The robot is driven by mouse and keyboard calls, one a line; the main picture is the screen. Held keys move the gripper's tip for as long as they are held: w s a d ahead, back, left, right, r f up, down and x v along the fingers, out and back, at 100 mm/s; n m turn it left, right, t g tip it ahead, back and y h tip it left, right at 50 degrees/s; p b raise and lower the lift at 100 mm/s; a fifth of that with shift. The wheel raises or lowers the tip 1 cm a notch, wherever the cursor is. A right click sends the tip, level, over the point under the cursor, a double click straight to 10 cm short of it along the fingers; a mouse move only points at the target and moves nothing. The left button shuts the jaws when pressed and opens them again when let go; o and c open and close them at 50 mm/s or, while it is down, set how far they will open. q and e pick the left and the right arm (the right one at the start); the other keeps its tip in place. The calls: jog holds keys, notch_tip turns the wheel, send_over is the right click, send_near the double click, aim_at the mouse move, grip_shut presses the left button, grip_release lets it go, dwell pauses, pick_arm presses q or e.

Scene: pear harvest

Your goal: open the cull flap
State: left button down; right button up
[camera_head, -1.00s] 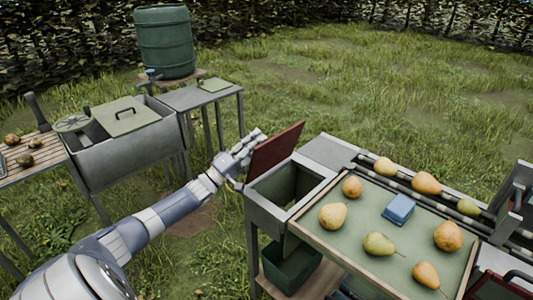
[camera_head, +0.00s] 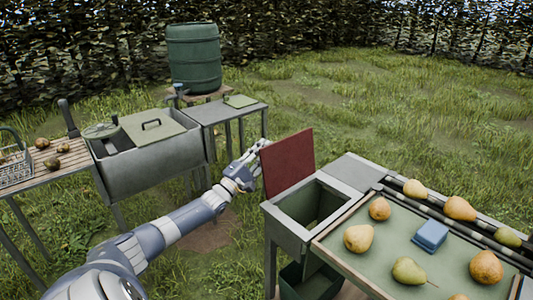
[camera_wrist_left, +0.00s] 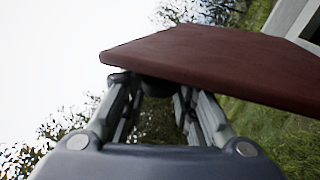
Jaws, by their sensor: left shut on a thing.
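The cull flap is a dark red panel (camera_head: 288,162) standing raised, close to upright, at the back left edge of the open grey chute box (camera_head: 308,200). The box's green inside shows. My left gripper (camera_head: 256,153) is at the flap's left edge and shut on it. In the left wrist view the flap (camera_wrist_left: 215,60) crosses above the fingers (camera_wrist_left: 155,88), its edge against the fingertips. The fingertips are partly hidden behind the flap in the head view. My right gripper is not in view.
A green sorting tray (camera_head: 375,242) with several pears and a blue block (camera_head: 430,236) is at right. A dark green bin (camera_head: 310,280) is under the chute. A grey sink (camera_head: 155,165) and a green barrel (camera_head: 193,57) stand behind at left. Grass is open beyond.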

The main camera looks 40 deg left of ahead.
pick_arm(q)
jog(key=shift+f, duration=0.4)
jog(key=c, duration=1.3)
grip_release()
jog(key=shift+s, duration=0.15)
jog(key=shift+a+r, duration=0.1)
jog(key=shift+r, duration=0.1)
jog(key=v, duration=1.2)
